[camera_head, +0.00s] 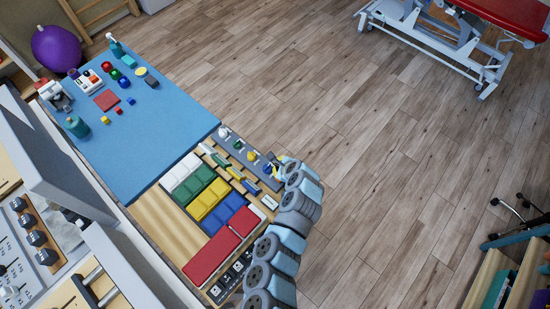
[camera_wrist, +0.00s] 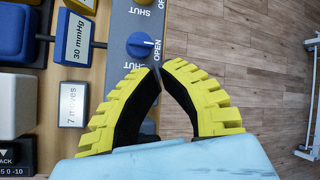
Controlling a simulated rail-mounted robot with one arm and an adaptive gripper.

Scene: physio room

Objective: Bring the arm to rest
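My arm (camera_head: 277,262) reaches up along the right edge of the table in the head view. My gripper (camera_head: 268,164) is at the right end of a grey valve strip (camera_head: 231,147). In the wrist view my gripper's (camera_wrist: 159,69) yellow fingers curve together and their tips meet or nearly meet, with nothing seen between them. The tips are close to a blue knob (camera_wrist: 141,44) on the grey strip, marked SHUT and OPEN. I cannot tell whether they touch it.
Coloured blocks (camera_head: 207,200) and a red pad (camera_head: 211,257) lie on the wooden board left of my arm. A blue mat (camera_head: 150,130) holds bottles and small objects. Open wooden floor (camera_head: 370,170) lies right of my arm; a red-topped couch (camera_head: 510,15) stands far right.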

